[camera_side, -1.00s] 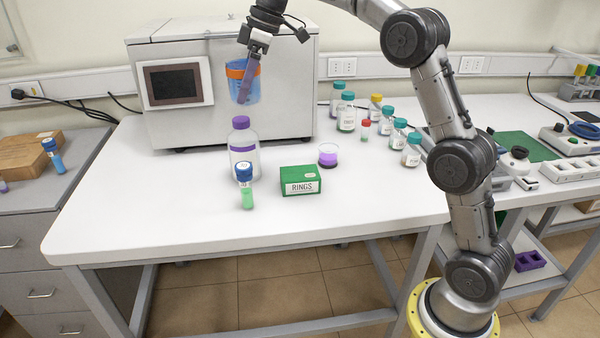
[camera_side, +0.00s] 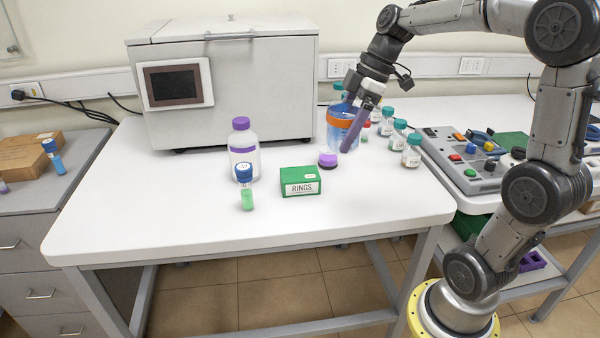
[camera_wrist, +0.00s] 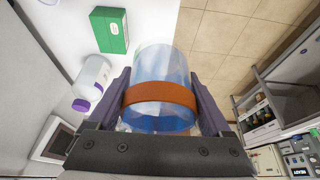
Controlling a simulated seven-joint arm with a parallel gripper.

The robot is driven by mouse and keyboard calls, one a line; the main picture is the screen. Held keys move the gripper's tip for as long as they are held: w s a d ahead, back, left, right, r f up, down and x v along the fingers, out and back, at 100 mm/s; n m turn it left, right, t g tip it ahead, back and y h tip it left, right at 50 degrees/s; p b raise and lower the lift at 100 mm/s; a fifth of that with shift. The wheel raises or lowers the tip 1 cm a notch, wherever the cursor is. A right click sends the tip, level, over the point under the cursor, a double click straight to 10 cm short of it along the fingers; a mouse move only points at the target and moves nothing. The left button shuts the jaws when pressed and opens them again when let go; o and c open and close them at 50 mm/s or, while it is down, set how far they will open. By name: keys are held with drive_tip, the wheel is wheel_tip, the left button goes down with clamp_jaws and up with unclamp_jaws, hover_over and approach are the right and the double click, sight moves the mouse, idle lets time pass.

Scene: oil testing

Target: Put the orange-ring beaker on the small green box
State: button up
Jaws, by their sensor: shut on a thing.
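The orange-ring beaker (camera_side: 340,138) is a clear blue cup with an orange band near its rim. My gripper (camera_side: 356,128) is shut on it and holds it in front of the row of teal-capped bottles. In the wrist view the beaker (camera_wrist: 165,65) sits between both fingers, its orange band (camera_wrist: 160,97) level with them. The small green box (camera_side: 300,181), labelled RINGS, stands on the white table to the left of and nearer than the beaker. It also shows in the wrist view (camera_wrist: 109,30). Nothing lies on its top.
A purple-capped bottle (camera_side: 242,150) and a blue-capped tube (camera_side: 245,187) stand left of the box. Several teal-capped bottles (camera_side: 411,152) stand right. A large grey machine (camera_side: 250,80) is behind. The table front is clear.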

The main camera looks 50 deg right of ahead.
drive_tip(key=w+d+f, duration=0.1)
drive_tip(key=w+f, duration=0.2)
drive_tip(key=w, duration=0.1)
drive_tip(key=w+d+f, duration=0.1)
drive_tip(key=w+f, duration=0.2)
drive_tip(key=w, duration=0.1)
drive_tip(key=w+d+f, duration=0.1)
drive_tip(key=w+f, duration=0.1)
drive_tip(key=w, duration=0.2)
drive_tip(key=shift+d+f, duration=0.2)
drive_tip(key=shift+f, duration=0.2)
drive_tip(key=shift+w+d+f, duration=0.15)
drive_tip(key=shift+w+f, duration=0.4)
drive_tip(key=shift+f, duration=0.1)
drive_tip(key=shift+w+f, duration=0.2)
drive_tip(key=shift+f, duration=1.55)
drive_tip(key=shift+f, duration=0.15)
drive_tip(key=o, duration=1.2)
